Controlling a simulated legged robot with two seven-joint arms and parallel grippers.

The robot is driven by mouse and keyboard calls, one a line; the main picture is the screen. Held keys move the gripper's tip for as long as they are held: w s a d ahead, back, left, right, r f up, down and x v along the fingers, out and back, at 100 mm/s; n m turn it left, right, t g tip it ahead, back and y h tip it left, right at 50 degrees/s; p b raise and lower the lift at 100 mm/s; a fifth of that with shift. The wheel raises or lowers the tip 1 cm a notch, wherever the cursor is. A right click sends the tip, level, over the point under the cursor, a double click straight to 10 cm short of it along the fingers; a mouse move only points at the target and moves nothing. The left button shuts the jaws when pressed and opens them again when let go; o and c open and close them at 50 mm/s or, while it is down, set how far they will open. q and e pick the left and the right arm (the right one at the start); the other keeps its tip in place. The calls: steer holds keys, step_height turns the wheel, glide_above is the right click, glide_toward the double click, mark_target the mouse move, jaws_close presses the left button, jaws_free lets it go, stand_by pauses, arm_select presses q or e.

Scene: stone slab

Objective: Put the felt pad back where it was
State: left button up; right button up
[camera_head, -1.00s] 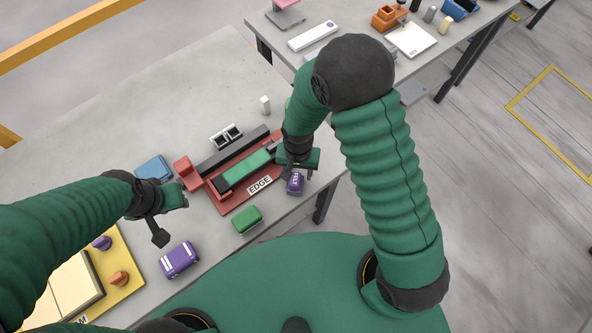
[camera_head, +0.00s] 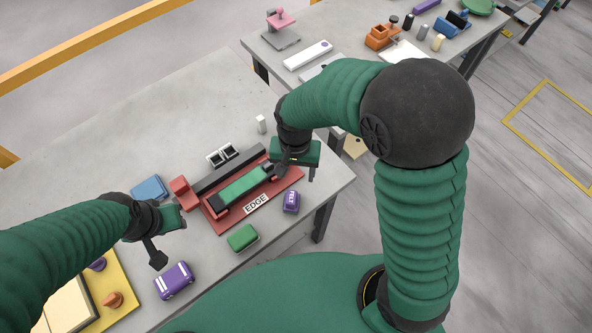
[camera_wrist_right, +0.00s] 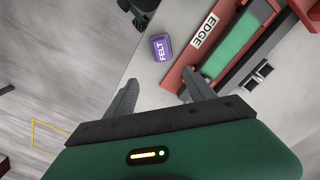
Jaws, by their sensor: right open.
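The felt pad, a small purple block marked FELT (camera_head: 291,202), stands on the grey table beside the right end of the red EDGE holder (camera_head: 229,222). In the right wrist view the pad (camera_wrist_right: 161,47) is apart from the holder and from my fingers. A green bar (camera_head: 243,186) lies in the holder. My right gripper (camera_head: 297,174) is open and empty, above the holder's right end and beyond the pad. It also shows in the wrist view (camera_wrist_right: 158,92). My left gripper (camera_head: 168,243) hangs over the table left of the holder; its jaw opening is unclear.
A green block (camera_head: 243,238) and a purple block with white stripes (camera_head: 174,281) stand near the front edge. A blue block (camera_head: 150,188), a small white cylinder (camera_head: 261,124) and a yellow tray (camera_head: 122,301) are also on the table. The back left is clear.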

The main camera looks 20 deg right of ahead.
arm_select(q)
steer(key=shift+w+a+f, duration=0.1)
steer(key=shift+w+a, duration=0.05)
steer(key=shift+w, duration=0.05)
arm_select(e)
steer(key=s+d+r+n+t, duration=0.2)
steer(key=s+d+r+n, duration=0.1)
steer(key=s+d+n, duration=0.2)
steer(key=shift+s+d+t, duration=0.25)
steer(key=shift+d+t, duration=0.05)
steer(key=shift+d, duration=0.8)
arm_select(q)
steer(key=shift+s, duration=0.2)
arm_select(e)
steer(key=shift+s+r, duration=0.15)
steer(key=shift+s, duration=0.05)
arm_select(q)
steer(key=shift+w, duration=0.15)
arm_select(e)
steer(key=shift+w, duration=0.15)
